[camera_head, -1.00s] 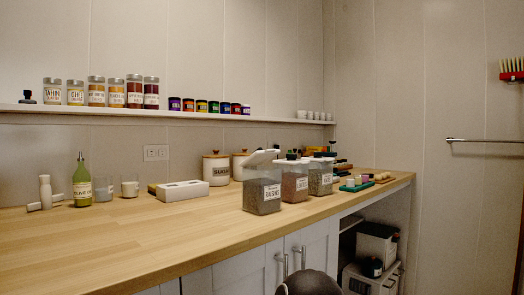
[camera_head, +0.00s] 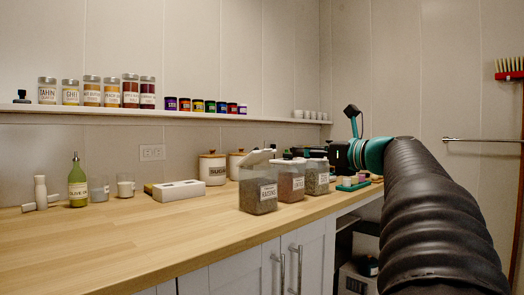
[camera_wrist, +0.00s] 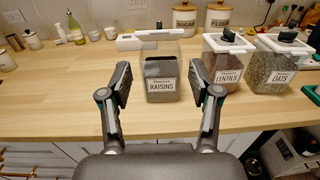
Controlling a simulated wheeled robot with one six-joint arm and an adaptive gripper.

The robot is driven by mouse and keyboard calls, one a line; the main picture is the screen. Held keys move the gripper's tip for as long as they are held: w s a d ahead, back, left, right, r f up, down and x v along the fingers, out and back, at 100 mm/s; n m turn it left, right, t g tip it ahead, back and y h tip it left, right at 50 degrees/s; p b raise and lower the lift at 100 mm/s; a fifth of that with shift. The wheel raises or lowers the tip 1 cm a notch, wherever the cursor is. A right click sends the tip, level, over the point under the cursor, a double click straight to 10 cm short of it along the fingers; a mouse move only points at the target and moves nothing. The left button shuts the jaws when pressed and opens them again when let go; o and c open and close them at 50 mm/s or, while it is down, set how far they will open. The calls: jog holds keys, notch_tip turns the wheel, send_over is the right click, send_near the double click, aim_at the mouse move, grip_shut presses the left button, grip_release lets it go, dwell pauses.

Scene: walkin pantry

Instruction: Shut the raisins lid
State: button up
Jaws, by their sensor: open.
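The raisins container (camera_head: 258,197) is a clear box with a "RAISINS" label, leftmost of three on the counter. Its white lid (camera_head: 257,157) is raised and tilted up, standing open at the back. In the wrist view the raisins container (camera_wrist: 161,88) is seen from the front, with its mouth open and the dark contents below the rim. The lid (camera_wrist: 162,32) shows there as a thin pale edge behind the mouth. My gripper (camera_wrist: 158,88) is open and empty, with one finger to each side of the container in the picture, apart from it. In the head view my gripper is partly hidden.
Shut lentils (camera_wrist: 228,65) and oats (camera_wrist: 272,72) containers stand close to the right. A white box (camera_head: 180,190) lies behind left, with sugar (camera_head: 212,168) and flour (camera_wrist: 219,17) canisters behind. The wooden counter (camera_head: 130,235) is clear at front left.

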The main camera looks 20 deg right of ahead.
aim_at(268, 150)
jog(key=x, duration=1.2)
jog(key=shift+p, duration=0.4)
jog(key=shift+w+a+f, duration=0.1)
jog(key=shift+w, duration=0.05)
grip_shut()
jog(key=shift+f, duration=0.1)
